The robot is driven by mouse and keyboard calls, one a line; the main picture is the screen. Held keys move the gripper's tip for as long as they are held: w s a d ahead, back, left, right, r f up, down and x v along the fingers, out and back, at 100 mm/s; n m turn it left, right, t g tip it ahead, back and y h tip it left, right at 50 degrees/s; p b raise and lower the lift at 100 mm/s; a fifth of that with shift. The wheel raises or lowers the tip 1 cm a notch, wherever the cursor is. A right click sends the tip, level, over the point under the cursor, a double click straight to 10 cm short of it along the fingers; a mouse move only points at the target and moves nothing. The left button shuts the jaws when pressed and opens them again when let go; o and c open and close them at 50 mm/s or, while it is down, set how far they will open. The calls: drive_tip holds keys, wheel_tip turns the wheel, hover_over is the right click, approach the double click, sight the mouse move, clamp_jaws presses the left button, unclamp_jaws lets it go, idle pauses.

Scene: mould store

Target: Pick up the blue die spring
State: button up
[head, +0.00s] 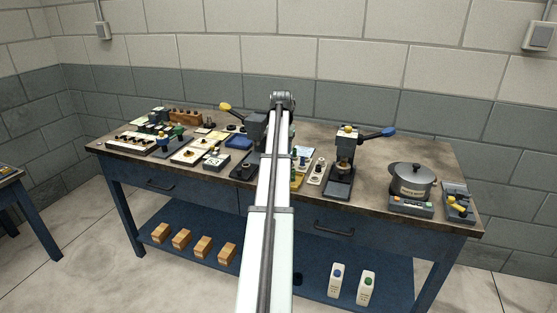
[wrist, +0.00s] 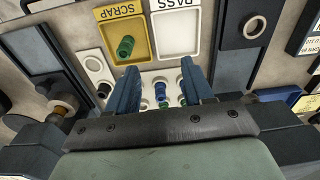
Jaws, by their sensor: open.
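A small blue die spring (wrist: 160,90) stands in a pale holder with several round sockets, seen in the wrist view between my fingers. My gripper (wrist: 159,68) is open, one finger on each side of the spring's place in the picture, holding nothing. I cannot tell how far above the spring the fingertips are. A green spring (wrist: 182,100) is close by at the right finger. Another green spring (wrist: 127,46) lies on the yellow SCRAP tray (wrist: 108,14). In the head view my arm hides the blue spring and my gripper.
A white PASS tray (wrist: 178,43) is beside the SCRAP tray. The workbench (head: 378,148) is crowded. A lever press (head: 345,150) and a pot (head: 411,185) stand right of my arm. A blue box (head: 238,142) is to the left.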

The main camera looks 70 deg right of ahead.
drive_tip(key=w+d+r+m, duration=0.35)
drive_tip(key=d+r, duration=0.25)
drive_tip(key=d, duration=0.2)
drive_tip(key=shift+n+h, duration=0.35)
drive_tip(key=shift+h, duration=0.05)
drive_tip(key=f, duration=0.8)
drive_tip(key=shift+w+d+f, duration=0.15)
drive_tip(key=shift+w+d, duration=0.2)
drive_tip(key=shift+d+f, duration=0.2)
drive_tip(key=shift+f, duration=0.65)
drive_tip(key=shift+d+f, duration=0.15)
drive_tip(key=shift+f, duration=0.75)
drive_tip(key=shift+d+f, duration=0.2)
drive_tip(key=shift+f, duration=0.65)
drive_tip(key=shift+c, duration=0.3)
clamp_jaws()
